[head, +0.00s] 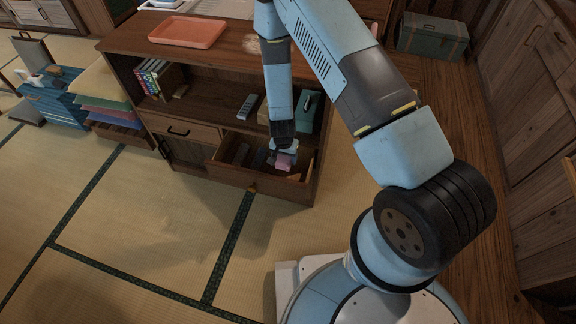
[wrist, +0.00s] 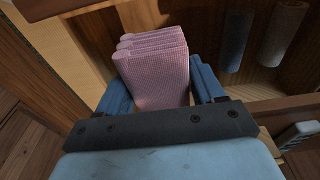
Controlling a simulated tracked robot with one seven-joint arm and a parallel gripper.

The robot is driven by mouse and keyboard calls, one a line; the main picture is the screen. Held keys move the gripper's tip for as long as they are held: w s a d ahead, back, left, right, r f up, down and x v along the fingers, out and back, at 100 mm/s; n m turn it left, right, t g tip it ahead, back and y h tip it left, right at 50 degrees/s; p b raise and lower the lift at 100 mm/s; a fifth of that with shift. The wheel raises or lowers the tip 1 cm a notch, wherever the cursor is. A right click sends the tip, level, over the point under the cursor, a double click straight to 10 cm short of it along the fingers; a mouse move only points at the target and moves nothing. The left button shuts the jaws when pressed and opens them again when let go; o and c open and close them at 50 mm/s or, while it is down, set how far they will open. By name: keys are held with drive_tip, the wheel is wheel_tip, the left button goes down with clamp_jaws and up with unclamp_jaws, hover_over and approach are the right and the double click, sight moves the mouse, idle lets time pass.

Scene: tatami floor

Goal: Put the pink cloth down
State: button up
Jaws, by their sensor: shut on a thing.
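The pink cloth (wrist: 155,75) is folded into a thick stack of layers. It sits between the two blue fingers of my gripper (wrist: 160,95) in the wrist view, and the fingers are shut on it. In the head view my gripper (head: 283,153) reaches down at the open drawer (head: 232,176) of the wooden cabinet, with the pink cloth (head: 284,162) at its tip. The cloth is over or inside the drawer; whether it touches the bottom I cannot tell.
In the drawer lie a dark blue roll (wrist: 236,40) and a beige roll (wrist: 285,32). The shelf above holds a remote (head: 247,106), a green box (head: 308,108) and several books (head: 152,77). A pink tray (head: 187,31) is on the cabinet top. The tatami in front is clear.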

wheel_tip(320, 180, down, 10)
drive_tip(key=shift+r, duration=0.1)
drive_tip(key=w, duration=0.1)
drive_tip(key=w+d, duration=0.1)
drive_tip(key=w, duration=0.1)
drive_tip(key=shift+w+d, duration=0.2)
drive_tip(key=shift+w, duration=0.1)
drive_tip(key=shift+w+f, duration=0.1)
drive_tip(key=shift+f, duration=0.5)
drive_tip(key=o, duration=1)
drive_tip(key=shift+f, duration=0.1)
drive_tip(key=r, duration=0.4)
drive_tip(key=s+r, duration=0.1)
drive_tip(key=r, duration=0.7)
drive_tip(key=shift+s+a, duration=0.2)
